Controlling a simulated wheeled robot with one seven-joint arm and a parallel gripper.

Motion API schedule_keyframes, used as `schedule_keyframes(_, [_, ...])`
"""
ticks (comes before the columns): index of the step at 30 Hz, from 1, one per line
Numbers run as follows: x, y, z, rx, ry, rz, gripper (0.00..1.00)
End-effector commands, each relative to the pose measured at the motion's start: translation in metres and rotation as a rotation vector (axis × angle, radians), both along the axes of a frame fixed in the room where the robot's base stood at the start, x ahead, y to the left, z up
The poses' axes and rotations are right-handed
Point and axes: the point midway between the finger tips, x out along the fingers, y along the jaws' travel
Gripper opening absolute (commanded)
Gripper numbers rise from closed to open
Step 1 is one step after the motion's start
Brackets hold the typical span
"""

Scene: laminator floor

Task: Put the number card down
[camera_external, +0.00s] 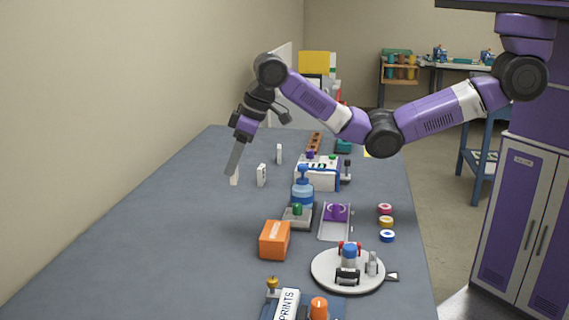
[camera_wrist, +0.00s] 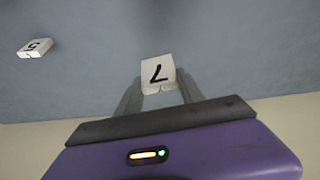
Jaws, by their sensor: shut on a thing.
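In the external view my gripper (camera_external: 233,171) points down over the far left part of the grey table (camera_external: 160,240), with the card (camera_external: 234,180) showing just below the fingertips. The card looks upright and at or very close to the table surface; I cannot tell whether it touches.
A second white card (camera_external: 262,175) stands right of my gripper; a card marked 5 (camera_wrist: 35,47) shows in the wrist view. Another white card (camera_external: 279,154) stands farther back. An orange box (camera_external: 274,240) and round white tray (camera_external: 325,278) are nearer. The table's left side is clear.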

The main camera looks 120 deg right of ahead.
Motion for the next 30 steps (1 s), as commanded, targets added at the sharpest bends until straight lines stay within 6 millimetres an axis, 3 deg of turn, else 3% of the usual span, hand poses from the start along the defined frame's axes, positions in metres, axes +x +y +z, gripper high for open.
schedule_keyframes(1, [0.001,0.000,0.014,-0.003,-0.004,0.001,0.05])
schedule_keyframes(6, [0.001,0.000,0.044,-0.001,-0.001,0.001,0.05])
schedule_keyframes(16, [-0.008,-0.006,0.075,0.002,0.001,-0.012,0.05])
schedule_keyframes(19, [-0.012,0.000,0.085,0.000,0.001,0.020,0.05])
schedule_keyframes(23, [-0.015,0.026,0.100,0.000,0.000,0.178,0.05])
schedule_keyframes(30, [-0.025,0.108,0.120,0.000,0.000,0.714,0.05])
